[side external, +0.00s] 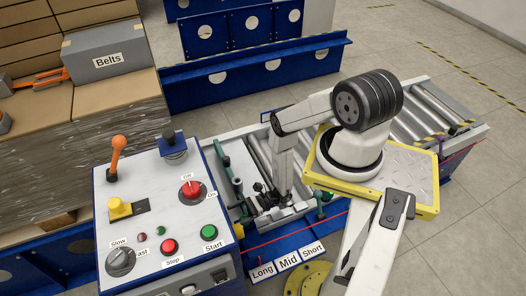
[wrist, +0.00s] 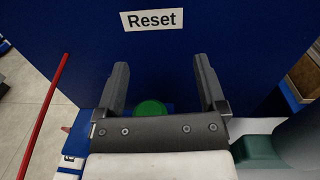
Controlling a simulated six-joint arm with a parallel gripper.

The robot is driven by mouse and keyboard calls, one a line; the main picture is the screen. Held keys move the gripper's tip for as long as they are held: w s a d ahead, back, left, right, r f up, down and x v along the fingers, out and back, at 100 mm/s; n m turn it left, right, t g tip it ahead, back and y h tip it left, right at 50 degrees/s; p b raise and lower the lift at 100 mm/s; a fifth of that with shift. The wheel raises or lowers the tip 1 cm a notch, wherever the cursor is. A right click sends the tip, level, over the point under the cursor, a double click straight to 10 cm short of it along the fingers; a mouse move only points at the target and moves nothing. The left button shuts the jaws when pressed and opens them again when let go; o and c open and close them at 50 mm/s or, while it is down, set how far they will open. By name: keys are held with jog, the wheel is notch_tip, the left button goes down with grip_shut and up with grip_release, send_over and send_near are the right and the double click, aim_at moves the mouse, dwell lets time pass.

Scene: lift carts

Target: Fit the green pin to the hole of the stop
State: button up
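My gripper (wrist: 161,66) points at a blue panel in the wrist view, its two dark fingers wide apart. A round green top (wrist: 150,108), perhaps the green pin, shows between the fingers and is partly hidden by the gripper body. I see nothing gripped. In the side view my gripper (side external: 264,190) is low over the conveyor, beside the control box; its fingers are too small to read. A green upright part (side external: 238,188) stands left of it and another green part (side external: 321,198) is at its right. I cannot make out the stop's hole.
The control box (side external: 160,210) with levers and buttons stands close left of my gripper. The roller conveyor (side external: 420,110) runs behind my arm. A blue panel with a Reset label (wrist: 152,20) fills the wrist view ahead. A red cord (wrist: 45,110) hangs at its left.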

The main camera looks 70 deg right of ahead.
jog(key=shift+s+a+f, duration=0.25)
jog(key=shift+s, duration=0.4)
jog(key=v, duration=0.7)
jog(key=shift+w+d+r, duration=0.25)
jog(key=shift+d, duration=0.3)
jog(key=shift+w+d, duration=0.1)
dwell(0.4)
